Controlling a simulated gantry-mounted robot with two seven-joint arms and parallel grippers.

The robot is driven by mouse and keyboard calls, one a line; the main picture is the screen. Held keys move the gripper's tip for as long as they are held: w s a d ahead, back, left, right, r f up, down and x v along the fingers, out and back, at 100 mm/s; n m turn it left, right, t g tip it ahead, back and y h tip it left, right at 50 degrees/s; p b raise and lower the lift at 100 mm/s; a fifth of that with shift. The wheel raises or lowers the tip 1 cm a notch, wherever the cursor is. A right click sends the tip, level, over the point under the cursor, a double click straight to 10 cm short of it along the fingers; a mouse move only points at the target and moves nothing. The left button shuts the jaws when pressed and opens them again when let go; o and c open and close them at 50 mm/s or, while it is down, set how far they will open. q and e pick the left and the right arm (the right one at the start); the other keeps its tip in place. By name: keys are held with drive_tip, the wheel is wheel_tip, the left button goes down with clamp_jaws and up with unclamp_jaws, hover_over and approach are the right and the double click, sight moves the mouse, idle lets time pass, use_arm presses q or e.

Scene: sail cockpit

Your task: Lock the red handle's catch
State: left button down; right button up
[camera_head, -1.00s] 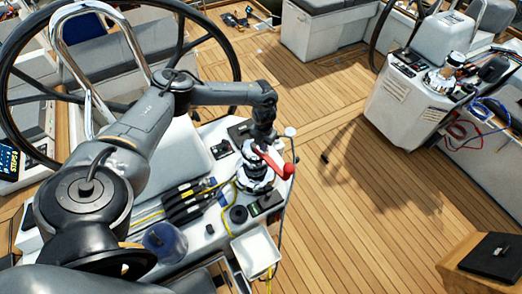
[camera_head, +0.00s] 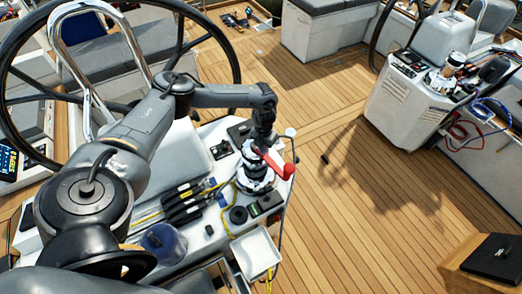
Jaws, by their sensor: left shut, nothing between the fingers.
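The red handle (camera_head: 287,170) sits on top of the chrome and black winch (camera_head: 254,180) on the near console, its red end pointing right. My left arm reaches over the console from the left. My left gripper (camera_head: 263,142) points down at the winch top, by the inner end of the red handle. It is shut with nothing seen in it. The catch is too small or hidden to make out, and I cannot tell whether the fingertips touch the handle. My right gripper is not in view.
Black rope clutches (camera_head: 184,200) and a white open bin (camera_head: 256,250) are on the near console (camera_head: 215,235). A thin upright rod with a round tip (camera_head: 291,132) stands close right of the gripper. A large steering wheel is behind my arm. The teak deck (camera_head: 350,210) to the right is mostly clear.

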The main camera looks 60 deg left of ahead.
use_arm(q)
wheel_tip(320, 180, up, 7)
drive_tip(key=p, duration=0.6)
idle(0.4)
idle(0.3)
